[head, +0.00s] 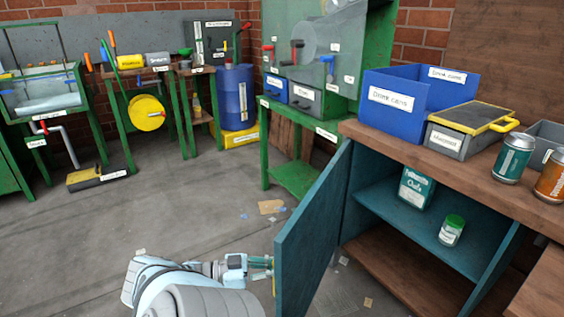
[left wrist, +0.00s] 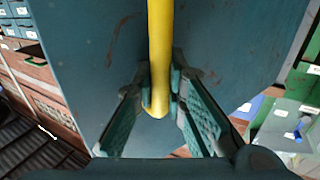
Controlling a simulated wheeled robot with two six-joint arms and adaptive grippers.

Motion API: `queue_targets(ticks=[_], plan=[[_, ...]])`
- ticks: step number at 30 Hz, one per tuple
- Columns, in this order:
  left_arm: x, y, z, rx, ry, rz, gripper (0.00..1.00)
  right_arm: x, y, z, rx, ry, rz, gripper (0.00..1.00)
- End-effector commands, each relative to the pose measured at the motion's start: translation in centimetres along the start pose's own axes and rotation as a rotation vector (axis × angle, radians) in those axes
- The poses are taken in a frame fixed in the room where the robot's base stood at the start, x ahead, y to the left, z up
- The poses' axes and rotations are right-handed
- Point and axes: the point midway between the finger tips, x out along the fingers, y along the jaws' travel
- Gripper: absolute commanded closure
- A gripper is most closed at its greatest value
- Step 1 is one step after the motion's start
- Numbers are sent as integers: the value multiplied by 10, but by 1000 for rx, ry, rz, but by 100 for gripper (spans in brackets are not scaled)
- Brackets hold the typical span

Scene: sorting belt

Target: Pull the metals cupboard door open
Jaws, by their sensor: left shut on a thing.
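The metals cupboard door (head: 313,232) is teal and stands swung open, away from the cupboard front. Its yellow handle (left wrist: 158,60) shows in the left wrist view, running down against the blue door face. My left gripper (head: 262,267) is at the door's outer side in the head view. In the left wrist view the fingers of my left gripper (left wrist: 160,98) are closed around the lower part of the handle. The cupboard inside is exposed, with a teal shelf (head: 400,228) holding an oats tin (head: 415,187) and a green-lidded jar (head: 451,230). My right gripper is not in view.
A wooden counter (head: 390,140) tops the cupboard, with a blue drink cans bin (head: 395,101), a grey box (head: 460,140) and two cans. A green workbench (head: 295,180) stands behind the door. Open concrete floor (head: 170,205) lies left, with small scraps near the door.

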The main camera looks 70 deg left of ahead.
Motion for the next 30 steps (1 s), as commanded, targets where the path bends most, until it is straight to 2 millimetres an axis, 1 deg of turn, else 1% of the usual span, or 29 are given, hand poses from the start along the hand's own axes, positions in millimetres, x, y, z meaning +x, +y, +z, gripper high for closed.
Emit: queue_targets(ticks=[3,4,7,8,15,18,20,23,25,30], plan=[[-2,2,3,-4,-8,3,100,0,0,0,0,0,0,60],[-2,2,3,-4,-8,3,85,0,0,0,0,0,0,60],[-1,2,2,-3,-7,3,69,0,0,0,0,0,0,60],[0,2,2,-3,-6,4,67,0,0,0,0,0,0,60],[2,1,1,-1,-4,6,67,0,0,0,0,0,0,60],[-2,1,1,-1,-4,5,67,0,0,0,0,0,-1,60],[-10,1,2,-1,-5,3,67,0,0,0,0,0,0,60],[-32,0,2,0,-7,1,67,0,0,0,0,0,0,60],[-51,0,2,-2,-7,0,67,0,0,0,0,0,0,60],[-67,-1,1,4,-3,3,67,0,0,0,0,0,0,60]])
